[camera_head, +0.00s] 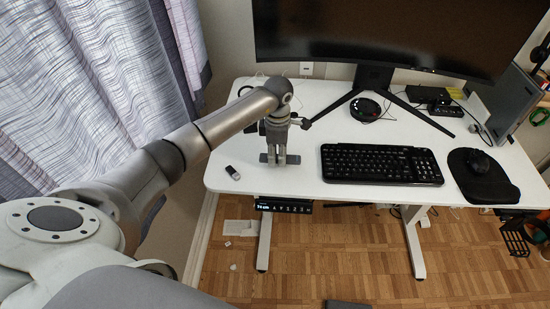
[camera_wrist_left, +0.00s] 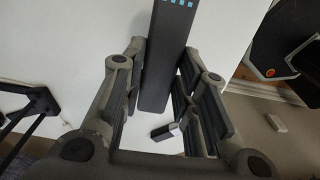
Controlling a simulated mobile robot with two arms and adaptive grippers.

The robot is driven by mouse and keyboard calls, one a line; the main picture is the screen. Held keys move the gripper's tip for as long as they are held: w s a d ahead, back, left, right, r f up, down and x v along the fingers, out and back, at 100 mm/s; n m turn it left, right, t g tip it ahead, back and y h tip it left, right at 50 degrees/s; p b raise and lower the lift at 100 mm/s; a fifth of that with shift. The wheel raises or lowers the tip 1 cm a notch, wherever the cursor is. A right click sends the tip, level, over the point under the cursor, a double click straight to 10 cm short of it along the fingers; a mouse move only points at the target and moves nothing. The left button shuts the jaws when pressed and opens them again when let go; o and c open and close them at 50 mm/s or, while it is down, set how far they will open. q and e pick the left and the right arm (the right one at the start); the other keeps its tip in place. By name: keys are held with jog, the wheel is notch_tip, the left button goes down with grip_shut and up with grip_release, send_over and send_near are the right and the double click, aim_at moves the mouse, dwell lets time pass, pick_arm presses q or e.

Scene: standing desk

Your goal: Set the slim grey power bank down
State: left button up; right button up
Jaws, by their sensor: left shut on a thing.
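The slim grey power bank (camera_wrist_left: 166,60) is a long dark grey slab with a row of small blue lights at its upper end in the left wrist view. My left gripper (camera_wrist_left: 160,98) is shut on it, with a finger on each side. I cannot tell whether the power bank touches the desk top. My right gripper is not in view.
A small grey and black stick (camera_head: 232,172) lies near the desk's left front edge. A black keyboard (camera_head: 380,164) lies to the right of the gripper. The monitor stand (camera_head: 372,85) and a round black pad (camera_head: 365,109) are behind.

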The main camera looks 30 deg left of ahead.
aim_at(277, 157)
pick_arm(q)
notch_tip(277, 157, down, 3)
jog(key=shift+w+f+b, duration=0.1)
jog(key=shift+b, duration=0.45)
jog(key=shift+a, duration=0.15)
jog(key=o, duration=1.1)
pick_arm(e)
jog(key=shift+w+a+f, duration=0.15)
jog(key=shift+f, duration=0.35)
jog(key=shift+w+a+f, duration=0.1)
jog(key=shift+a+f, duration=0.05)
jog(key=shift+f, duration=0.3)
